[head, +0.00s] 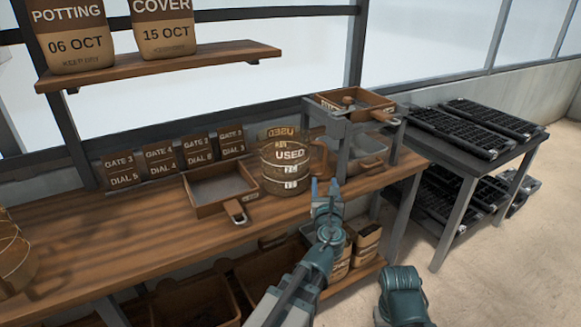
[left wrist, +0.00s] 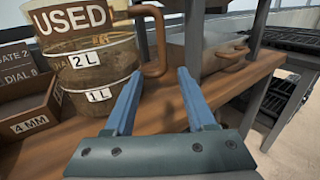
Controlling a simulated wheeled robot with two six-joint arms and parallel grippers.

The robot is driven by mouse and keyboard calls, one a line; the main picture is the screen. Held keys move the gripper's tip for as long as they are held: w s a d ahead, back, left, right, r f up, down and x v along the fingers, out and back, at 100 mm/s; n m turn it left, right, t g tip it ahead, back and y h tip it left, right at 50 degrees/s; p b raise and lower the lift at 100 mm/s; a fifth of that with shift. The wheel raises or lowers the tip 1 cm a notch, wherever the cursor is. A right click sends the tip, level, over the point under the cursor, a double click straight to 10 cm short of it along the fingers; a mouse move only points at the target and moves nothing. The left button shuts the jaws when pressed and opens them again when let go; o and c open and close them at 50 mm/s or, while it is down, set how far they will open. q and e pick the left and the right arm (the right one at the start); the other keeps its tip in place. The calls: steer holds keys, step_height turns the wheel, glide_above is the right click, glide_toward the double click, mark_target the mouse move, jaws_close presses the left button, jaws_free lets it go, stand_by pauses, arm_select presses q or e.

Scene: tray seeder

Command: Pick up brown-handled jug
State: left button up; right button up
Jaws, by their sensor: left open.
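The jug (head: 283,178) is a clear, brownish container with USED, 2 L and 1 L labels. It stands upright on the wooden bench, and its brown handle (head: 316,150) is on the right side. In the left wrist view the jug (left wrist: 98,82) fills the upper left, and its handle (left wrist: 159,45) appears just beyond the gap between the fingertips. My left gripper (head: 325,183) is open and empty, in front and to the right of the jug, apart from the handle. It also shows in the left wrist view (left wrist: 158,72). My right gripper is not visible.
A wooden sieve box (head: 190,190) sits left of the jug. A grey stand (head: 343,150) with another wooden box (head: 330,100) on top and a grey bin (head: 372,143) beneath stands close on the right. Black seed trays (head: 460,128) lie on a side table.

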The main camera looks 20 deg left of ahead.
mark_target(324, 165)
arm_select(q)
steer(key=x, duration=0.6)
steer(key=shift+d+x, duration=0.1)
steer(key=shift+x, duration=1.25)
steer(key=shift+d+x, duration=0.15)
steer(key=shift+x, duration=1.15)
jaws_close()
